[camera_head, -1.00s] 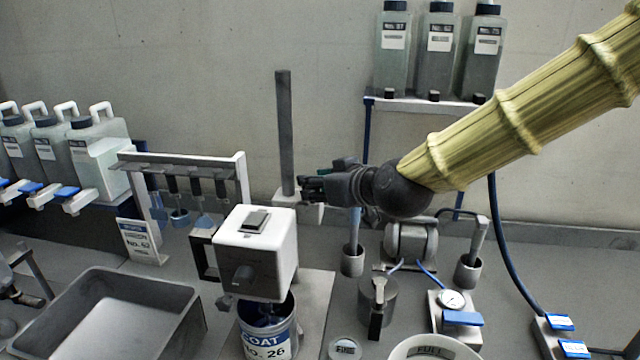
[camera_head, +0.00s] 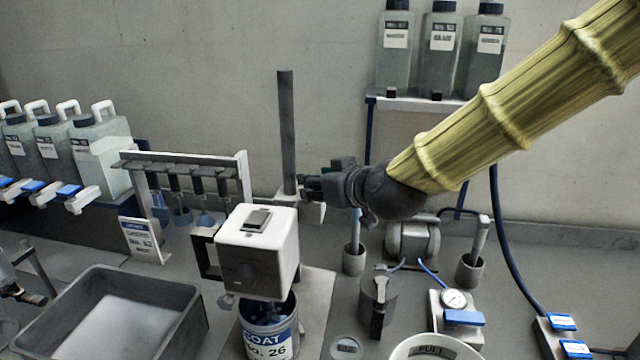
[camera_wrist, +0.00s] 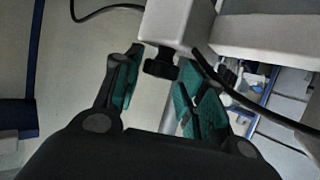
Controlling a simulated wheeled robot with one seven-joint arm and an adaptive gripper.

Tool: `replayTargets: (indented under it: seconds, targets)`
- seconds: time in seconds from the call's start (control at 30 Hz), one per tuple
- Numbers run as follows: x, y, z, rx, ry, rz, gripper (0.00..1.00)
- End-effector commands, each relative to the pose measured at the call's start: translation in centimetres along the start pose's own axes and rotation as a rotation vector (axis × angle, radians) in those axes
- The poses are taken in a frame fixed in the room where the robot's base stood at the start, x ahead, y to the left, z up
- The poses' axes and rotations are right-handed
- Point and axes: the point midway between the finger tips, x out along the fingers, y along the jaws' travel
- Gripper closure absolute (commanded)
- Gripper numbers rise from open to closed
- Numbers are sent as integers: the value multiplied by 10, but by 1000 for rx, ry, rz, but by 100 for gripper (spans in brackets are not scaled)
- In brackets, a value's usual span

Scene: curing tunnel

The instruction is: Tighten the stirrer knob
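The stirrer has a white motor box (camera_head: 258,250), a dark upright post (camera_head: 287,130) and a white clamp block (camera_head: 312,213) at the post's foot. A small black knob (camera_wrist: 160,66) sticks out of a white block in the wrist view. My gripper (camera_head: 308,184) is beside the post, just above the clamp block in the picture. In the wrist view my gripper (camera_wrist: 158,78) is open, with one teal-padded finger on each side of the knob. I cannot tell whether either pad touches it. The knob is not clearly seen in the head view.
A paint can (camera_head: 270,335) stands under the motor box. A rack of hanging tools (camera_head: 185,165) is to the left, with a grey bin (camera_head: 190,320) in front. Cups, a pump (camera_head: 412,240) and a gauge (camera_head: 453,299) crowd the right. Bottles (camera_head: 440,50) stand on the shelf above.

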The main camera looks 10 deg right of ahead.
Motion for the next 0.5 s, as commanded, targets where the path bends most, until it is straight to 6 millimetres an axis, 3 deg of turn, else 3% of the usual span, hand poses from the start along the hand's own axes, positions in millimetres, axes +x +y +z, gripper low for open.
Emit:
replayTargets:
  seconds: [0.5]
  targets:
    - [-2,0,-6,-2,1,-1,45]
